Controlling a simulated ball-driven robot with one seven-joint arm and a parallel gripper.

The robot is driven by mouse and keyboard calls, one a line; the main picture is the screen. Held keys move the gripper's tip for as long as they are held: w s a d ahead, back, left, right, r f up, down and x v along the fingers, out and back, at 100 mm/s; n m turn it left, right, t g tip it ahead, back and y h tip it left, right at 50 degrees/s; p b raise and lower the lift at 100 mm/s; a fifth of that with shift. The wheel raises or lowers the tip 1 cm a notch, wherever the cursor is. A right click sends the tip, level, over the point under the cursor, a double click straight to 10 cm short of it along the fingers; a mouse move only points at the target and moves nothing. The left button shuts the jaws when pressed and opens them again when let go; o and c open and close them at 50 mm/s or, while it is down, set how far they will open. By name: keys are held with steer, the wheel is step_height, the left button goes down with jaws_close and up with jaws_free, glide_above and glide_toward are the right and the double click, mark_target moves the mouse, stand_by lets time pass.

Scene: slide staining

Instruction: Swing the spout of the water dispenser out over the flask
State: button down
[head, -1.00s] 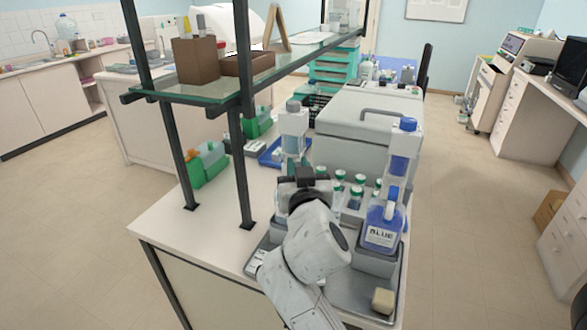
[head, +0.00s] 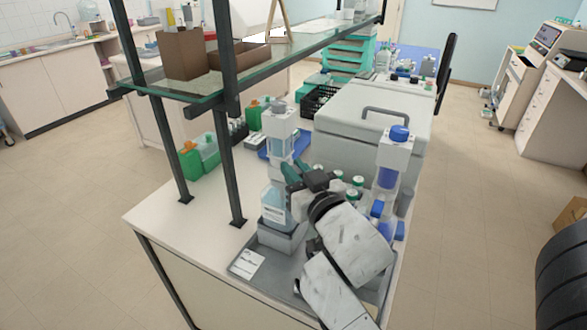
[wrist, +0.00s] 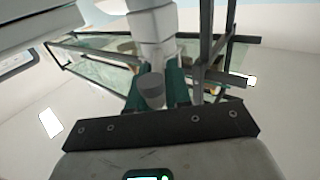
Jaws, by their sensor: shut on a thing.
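The water dispenser (head: 274,207) stands upright on a grey stand at the left of the tray, a pale bottle with a clear column and grey cap above it. My gripper (head: 293,172) is beside its neck, on the right side, with its teal fingers shut on a part there that looks like the spout. In the wrist view my gripper (wrist: 157,88) has a short grey cylinder (wrist: 152,90) between its fingers, in front of a white column. The spout's full shape is hidden by the fingers. I cannot make out the flask for certain.
A blue-filled dispenser (head: 387,170) stands to the right, partly behind my arm. Green-capped bottles (head: 356,182) stand between them. A large grey-white box (head: 365,125) is behind. A glass shelf (head: 200,88) on dark posts overhangs the left.

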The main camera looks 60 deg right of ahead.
steer(key=c, duration=1)
jaws_free()
steer(key=shift+c, duration=0.2)
